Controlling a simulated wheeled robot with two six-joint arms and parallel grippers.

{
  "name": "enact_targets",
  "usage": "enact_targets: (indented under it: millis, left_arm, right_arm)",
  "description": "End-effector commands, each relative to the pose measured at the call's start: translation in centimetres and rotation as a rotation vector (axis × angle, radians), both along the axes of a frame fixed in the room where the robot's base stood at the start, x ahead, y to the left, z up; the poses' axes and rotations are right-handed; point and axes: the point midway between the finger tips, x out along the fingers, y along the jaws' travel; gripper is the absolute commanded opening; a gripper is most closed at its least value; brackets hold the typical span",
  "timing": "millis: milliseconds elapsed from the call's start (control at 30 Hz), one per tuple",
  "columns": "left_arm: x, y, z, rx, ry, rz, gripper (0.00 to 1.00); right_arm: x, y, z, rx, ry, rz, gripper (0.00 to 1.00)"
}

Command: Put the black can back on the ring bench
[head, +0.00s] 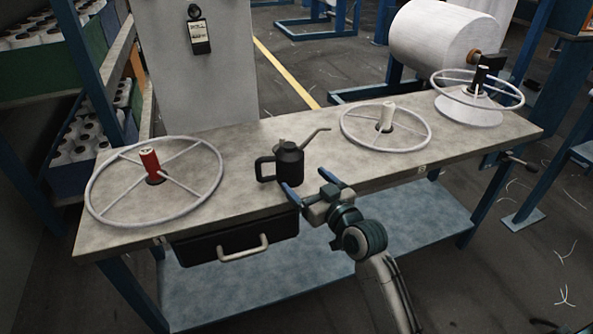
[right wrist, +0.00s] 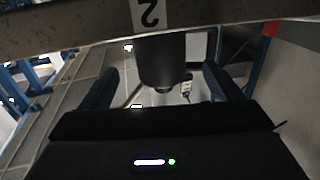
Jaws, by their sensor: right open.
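The black can (head: 288,163), with a handle on its left and a long thin spout to the upper right, stands upright on the ring bench (head: 240,190), near its front edge. My right gripper (head: 312,187) is open at the front edge, just right and in front of the can. In the right wrist view the can (right wrist: 163,60) appears upside down, between the two open fingers (right wrist: 162,88) in the picture. I cannot tell whether a finger touches it. My left gripper is not in view.
A ring with a red spindle (head: 150,165) lies left of the can. A ring with a pale spindle (head: 387,125) lies right. A black drawer (head: 215,245) hangs below the bench's front.

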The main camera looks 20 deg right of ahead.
Motion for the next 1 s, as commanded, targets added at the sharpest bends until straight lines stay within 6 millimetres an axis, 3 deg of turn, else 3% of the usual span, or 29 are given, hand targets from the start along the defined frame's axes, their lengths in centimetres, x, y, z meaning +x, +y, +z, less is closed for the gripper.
enact_targets:
  millis: [200, 467, 567, 667, 733, 900, 1000]
  left_arm:
    - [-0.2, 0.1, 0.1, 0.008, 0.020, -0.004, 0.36]
    - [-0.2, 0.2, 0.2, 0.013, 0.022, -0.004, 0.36]
    - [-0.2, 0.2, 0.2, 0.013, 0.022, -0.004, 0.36]
    - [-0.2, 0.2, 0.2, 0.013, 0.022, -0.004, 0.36]
    - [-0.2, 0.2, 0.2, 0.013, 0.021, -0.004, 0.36]
    - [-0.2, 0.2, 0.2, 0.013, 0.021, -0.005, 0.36]
    - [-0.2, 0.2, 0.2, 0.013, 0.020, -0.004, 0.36]
  right_arm:
    - [-3.6, -1.0, -0.1, -0.003, 0.001, 0.000, 0.85]
    - [-4.9, -1.3, 0.0, -0.002, 0.000, 0.001, 0.85]
    - [-5.6, -1.2, -1.0, -0.002, 0.032, -0.001, 0.85]
    - [-8.0, -1.0, -4.1, -0.009, 0.132, -0.006, 0.85]
    - [-10.8, -0.8, -7.1, -0.015, 0.239, -0.014, 0.85]
    - [-19.2, -1.0, -13.9, -0.034, 0.530, -0.059, 0.85]
    - [-23.7, -1.3, -16.3, -0.043, 0.671, -0.092, 0.85]
